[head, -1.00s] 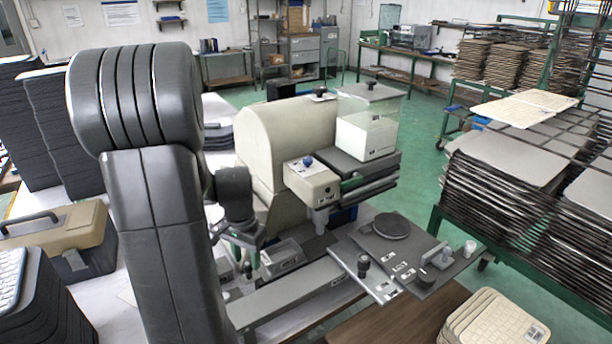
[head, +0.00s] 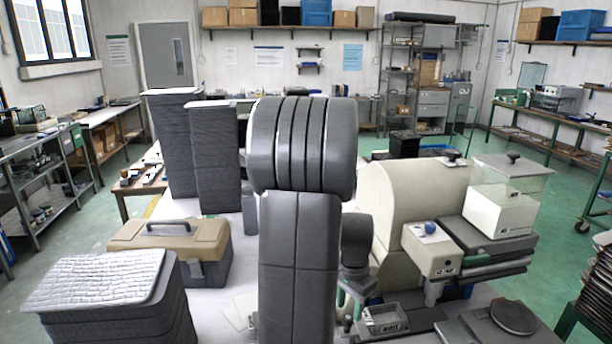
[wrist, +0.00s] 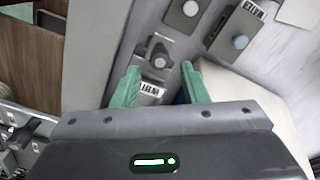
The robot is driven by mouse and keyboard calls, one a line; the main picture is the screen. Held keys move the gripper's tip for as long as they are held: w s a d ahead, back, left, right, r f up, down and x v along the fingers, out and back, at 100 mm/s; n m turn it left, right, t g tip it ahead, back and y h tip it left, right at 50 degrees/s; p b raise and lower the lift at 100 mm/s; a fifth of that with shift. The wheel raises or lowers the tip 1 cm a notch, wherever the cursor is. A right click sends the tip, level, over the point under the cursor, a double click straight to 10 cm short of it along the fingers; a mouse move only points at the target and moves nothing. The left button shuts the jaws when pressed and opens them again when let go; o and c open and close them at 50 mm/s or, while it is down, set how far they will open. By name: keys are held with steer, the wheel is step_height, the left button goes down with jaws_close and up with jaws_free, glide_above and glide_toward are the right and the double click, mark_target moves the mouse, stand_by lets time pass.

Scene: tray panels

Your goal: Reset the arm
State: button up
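My grey arm (head: 300,250) stands upright in the middle of the head view and bends at its thick ribbed joint. My gripper shows in the wrist view (wrist: 160,80) with its two green fingers apart and nothing between them. In the head view it hangs low to the right of the arm, partly hidden behind it. A grey plate with a round knob (wrist: 157,60) and a label lies beyond the fingertips in the wrist view. I cannot tell the gap between them.
A beige machine (head: 385,190) with a clear-topped box (head: 500,210) stands close right of the arm. A tan toolbox (head: 185,235) and a stack of grey panels (head: 100,285) are at left. Tall dark stacks (head: 172,145) stand behind. Green floor (head: 560,220) is open at right.

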mark_target(351, 320)
step_height(351, 320, down, 6)
steer(key=b, duration=0.4)
steer(key=shift+d+r, duration=0.2)
steer(key=shift+d, duration=0.3)
steer(key=shift+r, duration=0.1)
